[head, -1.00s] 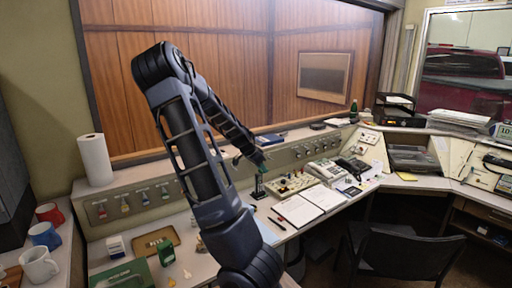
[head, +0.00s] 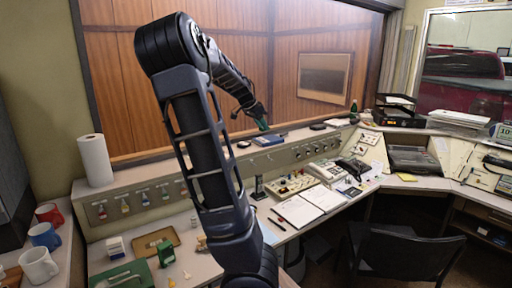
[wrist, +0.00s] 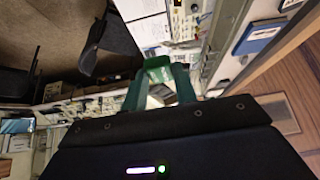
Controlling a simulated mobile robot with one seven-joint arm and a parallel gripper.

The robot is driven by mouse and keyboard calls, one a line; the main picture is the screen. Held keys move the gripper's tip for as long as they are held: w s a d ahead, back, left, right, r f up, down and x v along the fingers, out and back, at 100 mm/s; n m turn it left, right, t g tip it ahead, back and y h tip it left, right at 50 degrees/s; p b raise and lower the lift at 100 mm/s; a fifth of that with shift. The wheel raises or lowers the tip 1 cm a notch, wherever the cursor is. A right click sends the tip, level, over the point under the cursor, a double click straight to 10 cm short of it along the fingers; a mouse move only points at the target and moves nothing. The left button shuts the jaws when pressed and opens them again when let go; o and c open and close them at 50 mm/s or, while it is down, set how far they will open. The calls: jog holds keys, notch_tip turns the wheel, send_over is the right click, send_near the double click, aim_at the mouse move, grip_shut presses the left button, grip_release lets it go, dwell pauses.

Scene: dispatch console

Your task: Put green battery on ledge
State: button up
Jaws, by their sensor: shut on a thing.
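My gripper (head: 262,121) is up in the air near the window, above or in front of the ledge (head: 140,171). In the wrist view its teal fingers (wrist: 160,88) are shut on a green block-like thing, the green battery (wrist: 157,67). A bit of the battery's green also shows at the fingertips in the head view (head: 264,126). The ledge runs below the window, behind the sloping switch panel. The battery looks clear of any surface, but its exact height over the ledge is hard to tell.
A blue book (head: 268,140) lies on the ledge below my gripper, with small dark items nearby. A paper towel roll (head: 95,160) stands at the ledge's left end. A dark bottle (head: 353,107) stands further right. The desk holds a telephone (head: 351,168) and papers.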

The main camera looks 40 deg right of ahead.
jog(key=shift+r, duration=0.85)
jog(key=w+a+r+n+t, duration=0.1)
jog(key=w+a+r, duration=0.1)
jog(key=w+a, duration=0.3)
jog(key=w+a+r+n, duration=0.1)
jog(key=w+a, duration=0.2)
jog(key=w, duration=0.4)
jog(key=n+t+y, duration=0.2)
jog(key=n+t, duration=0.2)
jog(key=n, duration=0.3)
send_over(152, 167)
jog(key=s+a, duration=0.1)
jog(key=a, duration=0.1)
notch_tip(152, 167, down, 7)
jog(key=f, duration=2.1)
jog(key=shift+s+d, duration=0.1)
jog(key=shift+d, duration=0.1)
jog(key=shift+f, duration=0.1)
